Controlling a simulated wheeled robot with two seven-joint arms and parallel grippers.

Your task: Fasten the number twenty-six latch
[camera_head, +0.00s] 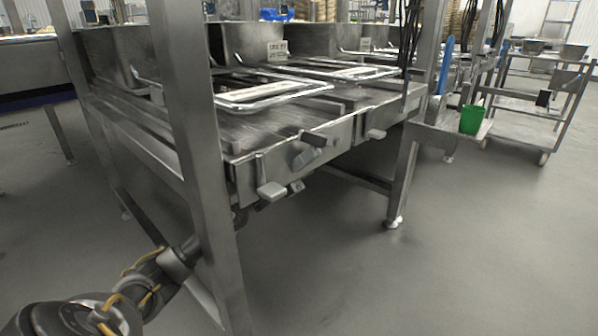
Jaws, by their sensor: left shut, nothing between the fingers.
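The steel machine's front panel (240,183) carries several latches; I cannot read a number on any of them. One latch with a light grey handle block (271,191) hangs low at the panel's near-left corner. A darker latch lever (314,139) sticks out from the panel to the right. Another small latch (376,133) sits farther right. My left arm comes in from the lower left and passes behind a steel post. My left gripper (292,189) is just below the panel, close to the grey handle; whether they touch is unclear. It is shut and empty. My right gripper is out of view.
The upright steel post (190,130) stands in front of my left arm. Another leg (403,175) stands to the right. A green bucket (471,119) sits on a low shelf, with a steel cart (535,115) behind. The floor (440,260) at right is clear.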

